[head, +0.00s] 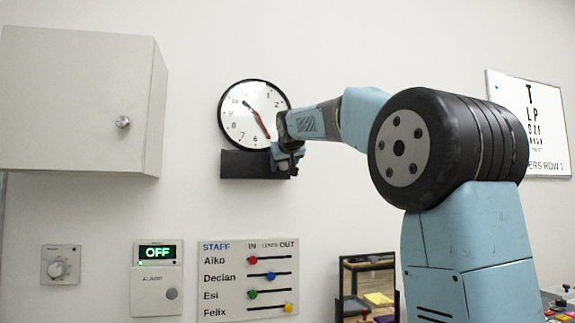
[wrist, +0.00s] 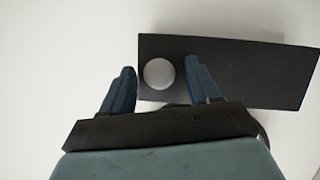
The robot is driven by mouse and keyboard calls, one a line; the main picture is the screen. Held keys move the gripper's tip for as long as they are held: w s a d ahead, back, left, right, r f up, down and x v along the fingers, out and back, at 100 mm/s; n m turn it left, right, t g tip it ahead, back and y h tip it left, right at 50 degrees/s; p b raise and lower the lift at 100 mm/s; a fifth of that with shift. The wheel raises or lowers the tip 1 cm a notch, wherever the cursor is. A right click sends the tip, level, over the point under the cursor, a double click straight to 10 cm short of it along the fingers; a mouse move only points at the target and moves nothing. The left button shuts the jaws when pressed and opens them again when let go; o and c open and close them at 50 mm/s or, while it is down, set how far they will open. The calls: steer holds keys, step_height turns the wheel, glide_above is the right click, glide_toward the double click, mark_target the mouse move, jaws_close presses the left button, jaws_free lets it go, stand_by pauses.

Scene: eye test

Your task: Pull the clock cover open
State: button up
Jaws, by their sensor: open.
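The round wall clock (head: 254,112) has a black rim and a white face with red and dark hands; its face shows uncovered. A dark flat panel (head: 245,165) sits just below it, seemingly the clock cover; it also shows in the wrist view (wrist: 265,75). A round grey knob (wrist: 159,73) is at the panel's left end in the wrist view. My gripper (head: 288,157) is at the panel's right end in the head view. In the wrist view its open fingers (wrist: 160,68) are on either side of the knob, with gaps visible. Depth to the knob is unclear.
A white wall cabinet (head: 75,100) with a round knob hangs at left. Below are a dial (head: 60,265), an alarm box (head: 157,280) reading OFF and a staff board (head: 247,280) with sliders. An eye chart (head: 533,125) hangs at right. The wall around the clock is bare.

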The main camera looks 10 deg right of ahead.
steer(key=shift+c, duration=0.3)
jaws_close()
stand_by(0.3)
